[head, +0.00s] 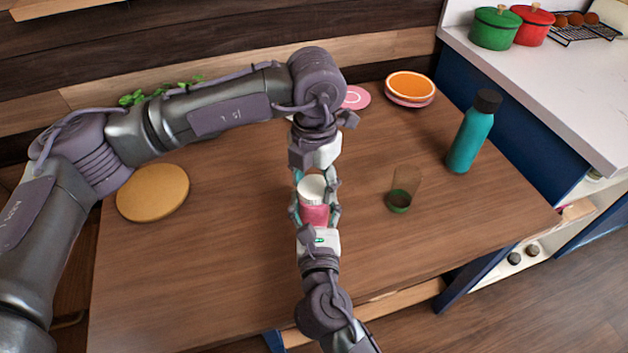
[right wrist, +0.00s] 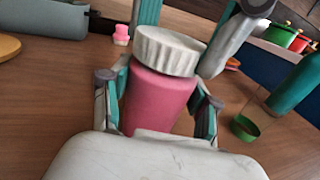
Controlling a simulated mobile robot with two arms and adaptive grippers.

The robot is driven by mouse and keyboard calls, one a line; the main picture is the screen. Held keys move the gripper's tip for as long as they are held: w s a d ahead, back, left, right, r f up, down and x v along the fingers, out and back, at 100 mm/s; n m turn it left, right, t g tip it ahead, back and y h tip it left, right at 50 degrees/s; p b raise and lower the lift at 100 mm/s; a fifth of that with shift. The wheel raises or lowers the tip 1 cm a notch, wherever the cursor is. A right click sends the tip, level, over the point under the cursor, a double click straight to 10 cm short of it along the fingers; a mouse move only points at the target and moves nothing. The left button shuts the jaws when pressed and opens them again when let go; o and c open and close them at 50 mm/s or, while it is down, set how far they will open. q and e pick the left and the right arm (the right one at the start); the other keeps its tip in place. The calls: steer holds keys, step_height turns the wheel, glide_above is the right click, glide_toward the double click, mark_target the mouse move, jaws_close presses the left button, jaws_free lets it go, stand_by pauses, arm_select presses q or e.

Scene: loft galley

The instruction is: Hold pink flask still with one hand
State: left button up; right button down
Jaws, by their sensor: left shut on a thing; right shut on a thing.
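The pink flask (head: 315,215), with a white ribbed lid (head: 311,188), is upright at the middle of the wooden table, between my two grippers. My right gripper (head: 318,212) comes from the near side and is shut on the pink body, which also shows in the right wrist view (right wrist: 158,103) with a finger on each side. My left gripper (head: 316,184) reaches down from the far side and is shut at the white lid (right wrist: 168,52). The flask's base is hidden by my right gripper, so I cannot tell whether it touches the table.
A green-bottomed clear glass (head: 399,201) and a teal bottle (head: 468,138) stand to the right. A round wooden board (head: 153,193) lies left. Orange-topped plates (head: 410,87) and a pink disc (head: 355,98) are at the back. A small pink item (right wrist: 121,36) stands behind the flask.

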mark_target(314, 186)
arm_select(q)
steer(key=shift+n, duration=0.5)
steer(key=shift+r, duration=0.15)
steer(key=shift+r, duration=1)
steer(key=shift+r, duration=2)
arm_select(e)
steer(key=shift+c, duration=1)
jaws_free()
